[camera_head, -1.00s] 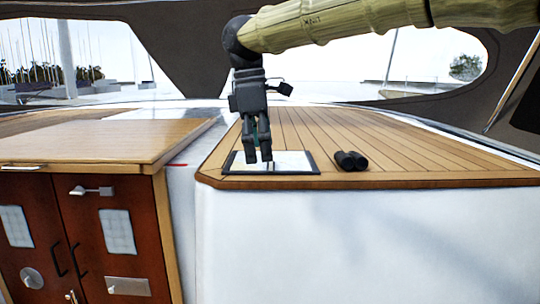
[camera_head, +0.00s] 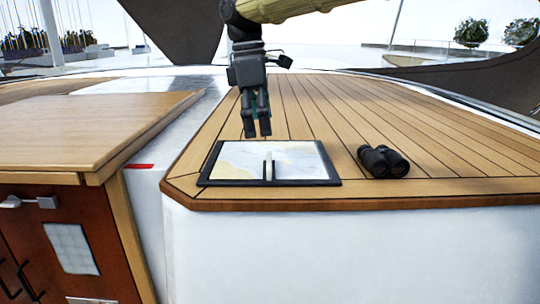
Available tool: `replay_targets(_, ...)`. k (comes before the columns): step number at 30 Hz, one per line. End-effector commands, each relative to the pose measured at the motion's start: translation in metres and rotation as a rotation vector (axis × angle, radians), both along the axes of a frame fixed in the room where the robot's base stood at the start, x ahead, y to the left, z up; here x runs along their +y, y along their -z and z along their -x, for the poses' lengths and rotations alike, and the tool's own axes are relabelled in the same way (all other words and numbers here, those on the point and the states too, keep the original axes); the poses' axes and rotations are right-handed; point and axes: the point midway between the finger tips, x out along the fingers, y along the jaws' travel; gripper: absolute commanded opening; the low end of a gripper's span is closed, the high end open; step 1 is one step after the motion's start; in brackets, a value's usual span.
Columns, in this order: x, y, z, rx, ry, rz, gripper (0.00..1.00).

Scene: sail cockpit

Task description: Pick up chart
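The chart (camera_head: 230,158) is a pale map sheet in a flat dark-edged frame, lying near the front left corner of the planked wooden deck. A slim upright pale piece (camera_head: 269,166) with a dark strip shows at its middle. My gripper (camera_head: 257,134) points down above the chart's far edge. Its fingers look close together with a narrow gap, and nothing is visible between them. The fingertips look apart from the chart.
Black binoculars (camera_head: 384,162) lie on the wooden deck (camera_head: 440,187) just right of the chart. A wooden table top (camera_head: 80,135) over a reddish cabinet (camera_head: 80,240) stands at left. The deck behind the binoculars is clear.

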Motion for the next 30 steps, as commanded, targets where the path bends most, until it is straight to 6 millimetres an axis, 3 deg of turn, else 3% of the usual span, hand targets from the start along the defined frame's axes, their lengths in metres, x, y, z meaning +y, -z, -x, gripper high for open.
replay_targets(6,-0.005,0.026,0.000,0.002,0.000,0.001,1.00)
replay_targets(14,-0.011,0.038,0.001,0.002,0.004,-0.001,1.00)
replay_targets(24,-0.023,0.076,0.005,0.002,0.002,-0.001,1.00)
replay_targets(30,-0.023,0.083,0.005,0.001,0.003,-0.001,1.00)
